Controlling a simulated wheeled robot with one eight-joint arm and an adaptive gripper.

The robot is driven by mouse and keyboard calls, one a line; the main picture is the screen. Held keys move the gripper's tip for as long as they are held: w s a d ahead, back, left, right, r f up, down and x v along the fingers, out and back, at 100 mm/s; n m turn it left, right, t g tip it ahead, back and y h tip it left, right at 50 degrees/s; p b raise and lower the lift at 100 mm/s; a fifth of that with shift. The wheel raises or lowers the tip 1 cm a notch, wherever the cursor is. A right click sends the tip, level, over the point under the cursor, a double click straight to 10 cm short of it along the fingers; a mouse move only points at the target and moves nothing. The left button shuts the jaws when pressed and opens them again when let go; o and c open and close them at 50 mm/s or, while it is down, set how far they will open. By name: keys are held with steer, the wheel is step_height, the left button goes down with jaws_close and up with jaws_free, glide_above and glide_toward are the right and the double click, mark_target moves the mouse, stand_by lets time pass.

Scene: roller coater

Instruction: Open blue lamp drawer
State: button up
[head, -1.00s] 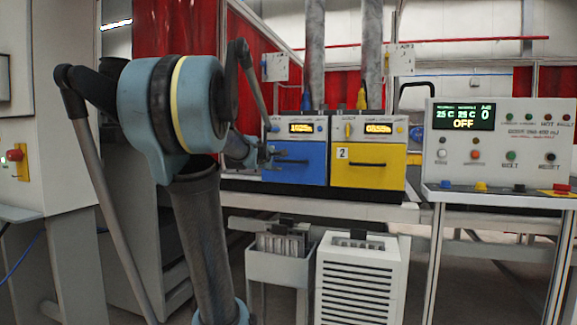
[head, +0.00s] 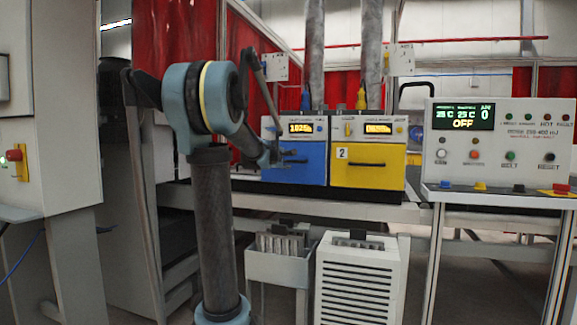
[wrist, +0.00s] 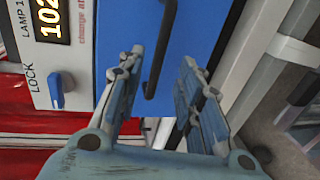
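The blue lamp drawer (head: 300,173) is the left one of two lamp units and its front looks closed. Its black handle (head: 295,161) is partly behind my gripper (head: 275,157) in the head view. In the wrist view the blue front (wrist: 205,35) fills the middle, and the dark handle bar (wrist: 160,55) runs between the two fingers. My gripper (wrist: 162,88) is open there, with a gap on both sides of the handle. Whether the fingertips touch the blue front cannot be told. A blue LOCK knob (wrist: 57,92) is on the white panel beside the drawer.
The yellow drawer (head: 368,173) with its own handle is directly right of the blue one. A control panel (head: 500,145) stands further right. Below are a bin (head: 278,268) and a white vented box (head: 358,280). A grey cabinet (head: 45,110) stands at left.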

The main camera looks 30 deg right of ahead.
mark_target(289, 161)
steer(key=shift+x, duration=4)
jaws_close()
